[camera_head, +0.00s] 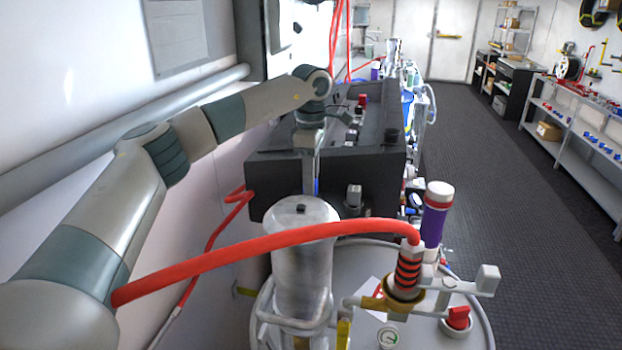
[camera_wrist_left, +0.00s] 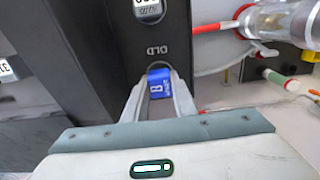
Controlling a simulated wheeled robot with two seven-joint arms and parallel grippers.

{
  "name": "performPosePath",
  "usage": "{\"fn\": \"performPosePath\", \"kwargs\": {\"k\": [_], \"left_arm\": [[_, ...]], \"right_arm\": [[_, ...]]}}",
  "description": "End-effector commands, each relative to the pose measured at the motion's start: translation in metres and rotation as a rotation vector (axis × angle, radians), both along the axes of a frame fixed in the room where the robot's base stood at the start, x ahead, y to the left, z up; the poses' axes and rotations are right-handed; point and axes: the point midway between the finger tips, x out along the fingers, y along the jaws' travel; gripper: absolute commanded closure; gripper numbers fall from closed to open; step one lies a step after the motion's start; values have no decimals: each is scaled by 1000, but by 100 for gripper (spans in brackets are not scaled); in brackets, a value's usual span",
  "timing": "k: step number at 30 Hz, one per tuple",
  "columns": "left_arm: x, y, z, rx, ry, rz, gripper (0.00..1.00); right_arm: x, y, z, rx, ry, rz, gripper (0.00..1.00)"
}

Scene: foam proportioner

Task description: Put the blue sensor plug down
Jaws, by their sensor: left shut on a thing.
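The blue sensor plug (camera_wrist_left: 160,84) is between the two fingertips of my left gripper (camera_wrist_left: 160,98) in the left wrist view. The gripper is shut on it. The plug is at a black surface with white lettering just beyond it; I cannot tell whether it touches that surface. In the head view my left gripper (camera_head: 311,178) points down at the front of the black box (camera_head: 275,180), behind the metal cylinder, and only a sliver of blue shows there. My right gripper is not in view.
A metal cylinder (camera_head: 302,262) and a red hose (camera_head: 270,248) stand in front of the box, above a round tank top. A purple-and-white cylinder (camera_head: 436,215) rises at the right.

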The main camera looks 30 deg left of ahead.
Motion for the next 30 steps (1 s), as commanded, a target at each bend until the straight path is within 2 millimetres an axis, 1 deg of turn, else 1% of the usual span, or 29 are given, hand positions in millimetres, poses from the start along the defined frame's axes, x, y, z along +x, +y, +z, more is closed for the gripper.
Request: {"fn": "performPosePath", "kwargs": {"k": [14, 15, 17, 26, 30], "left_arm": [[0, 0, -7, 0, 0, -1, 98], [0, 0, -7, 0, 0, -1, 71], [0, 0, -6, 0, 0, -1, 57], [0, 0, -6, 0, 0, -1, 57], [0, 0, -1, 0, -1, -1, 57]], "right_arm": [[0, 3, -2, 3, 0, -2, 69], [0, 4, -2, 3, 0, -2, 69], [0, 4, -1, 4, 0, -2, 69], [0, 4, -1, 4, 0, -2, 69], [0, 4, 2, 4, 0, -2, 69]]}}
